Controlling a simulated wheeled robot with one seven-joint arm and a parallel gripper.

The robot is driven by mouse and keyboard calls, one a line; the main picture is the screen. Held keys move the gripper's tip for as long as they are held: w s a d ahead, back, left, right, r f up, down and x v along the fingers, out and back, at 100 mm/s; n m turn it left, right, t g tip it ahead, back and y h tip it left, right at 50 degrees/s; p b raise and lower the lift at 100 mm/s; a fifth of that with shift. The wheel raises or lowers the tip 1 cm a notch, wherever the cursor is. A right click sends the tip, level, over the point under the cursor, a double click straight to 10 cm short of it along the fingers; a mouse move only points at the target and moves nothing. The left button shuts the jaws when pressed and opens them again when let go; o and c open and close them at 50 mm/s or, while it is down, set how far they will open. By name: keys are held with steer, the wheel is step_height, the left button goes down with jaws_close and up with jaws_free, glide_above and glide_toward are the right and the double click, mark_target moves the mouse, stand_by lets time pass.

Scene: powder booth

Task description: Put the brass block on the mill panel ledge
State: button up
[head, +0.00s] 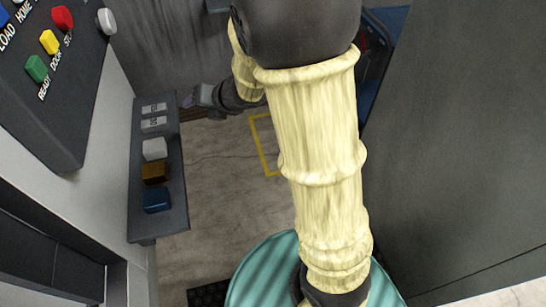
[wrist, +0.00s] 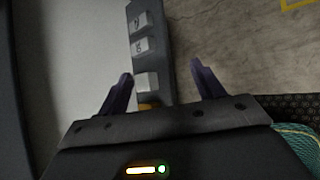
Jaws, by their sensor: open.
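The brass block (head: 154,172) stands on a narrow dark ledge (head: 176,205) at the left in the head view, between a white block (head: 154,149) and a blue block (head: 157,199). In the wrist view a sliver of the brass block (wrist: 149,106) shows at my gripper's body, which hides the rest. My gripper (head: 190,101) is beside the far end of the ledge in the head view. In the wrist view my gripper (wrist: 163,85) is open, with nothing held, and its fingers lie to either side of the ledge.
Two grey labelled pieces (head: 154,115) are at the ledge's far end. A dark button panel (head: 50,80) with coloured buttons is at the upper left, close to the ledge. A large dark panel (head: 465,140) stands at the right. Open floor with a yellow marking (head: 262,150) lies between.

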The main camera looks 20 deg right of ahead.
steer(key=s+d+f+m+h, duration=0.1)
steer(key=s+d+m+h, duration=0.4)
steer(key=d+m, duration=0.8)
steer(key=s+f+m+g, duration=0.1)
steer(key=s+m+g, duration=0.1)
steer(key=s+m, duration=0.4)
steer(key=s+a+f+m+g, duration=0.1)
steer(key=s+m, duration=0.6)
steer(key=m, duration=0.7)
steer(key=f+g, duration=0.1)
steer(key=g, duration=0.1)
steer(key=shift+s+a+f+g+h, duration=0.2)
steer(key=shift+s+g+h, duration=0.1)
steer(key=shift+h, duration=0.1)
steer(key=shift+r, duration=0.1)
